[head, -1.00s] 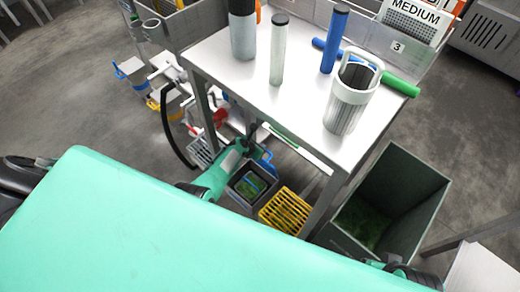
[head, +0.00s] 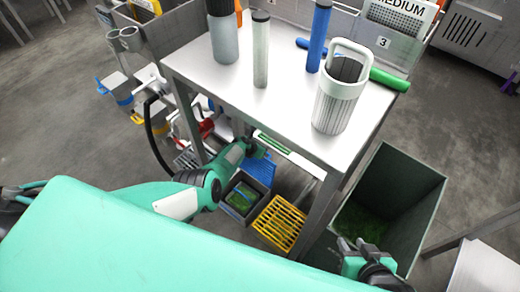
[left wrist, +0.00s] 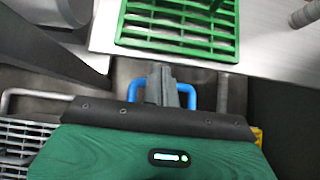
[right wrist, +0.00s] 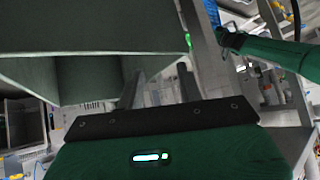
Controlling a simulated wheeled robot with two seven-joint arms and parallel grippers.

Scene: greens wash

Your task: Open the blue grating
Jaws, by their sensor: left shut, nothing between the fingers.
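The blue grating (head: 259,171) is low under the steel table, beside a dark square basin (head: 229,207) with green contents. In the left wrist view a blue handle (left wrist: 206,97) shows just behind and beside my left fingertips (left wrist: 165,84). My left gripper is shut and empty; I cannot tell whether it touches the handle. In the head view its tip is mostly hidden by the table edge. The right wrist view shows a blue piece (right wrist: 230,42) by my left arm. My right gripper (head: 347,246) is open and empty near the grey bin, its fingers apart (right wrist: 160,88).
The steel table (head: 283,112) stands over the left arm, carrying bottles, tubes and a strainer basket (head: 337,100). A yellow grating (head: 280,224) lies right of the basin. A green grating (left wrist: 178,30) is near the left gripper. A tall grey bin (head: 413,190) stands at right.

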